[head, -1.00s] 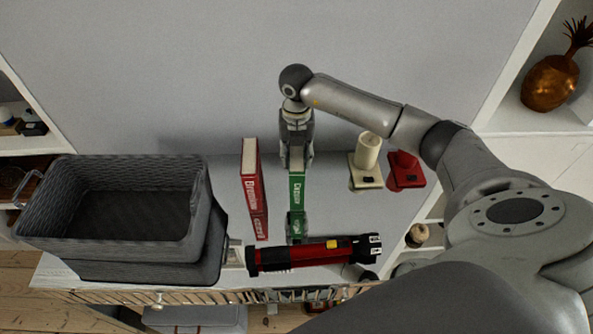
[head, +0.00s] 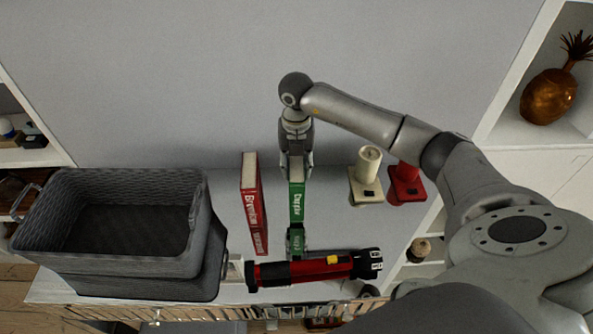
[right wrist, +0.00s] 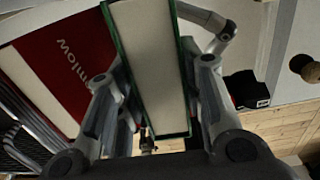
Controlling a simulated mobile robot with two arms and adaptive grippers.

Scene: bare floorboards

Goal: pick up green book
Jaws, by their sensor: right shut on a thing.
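The green book (head: 297,204) stands upright on the white shelf top, its spine facing the camera. My right gripper (head: 296,168) comes down from above and behind and is shut on the book's upper part. In the right wrist view the book (right wrist: 150,60) lies between the two fingers (right wrist: 158,110), with its pale page edge and green covers showing. Whether the book's bottom touches the shelf cannot be told. My left gripper does not show.
A red book (head: 254,205) stands just left of the green one. A red and black flashlight (head: 305,269) lies in front. A grey woven basket (head: 120,265) stands at left. A cream candle holder (head: 366,180) and a red one (head: 405,185) stand at right.

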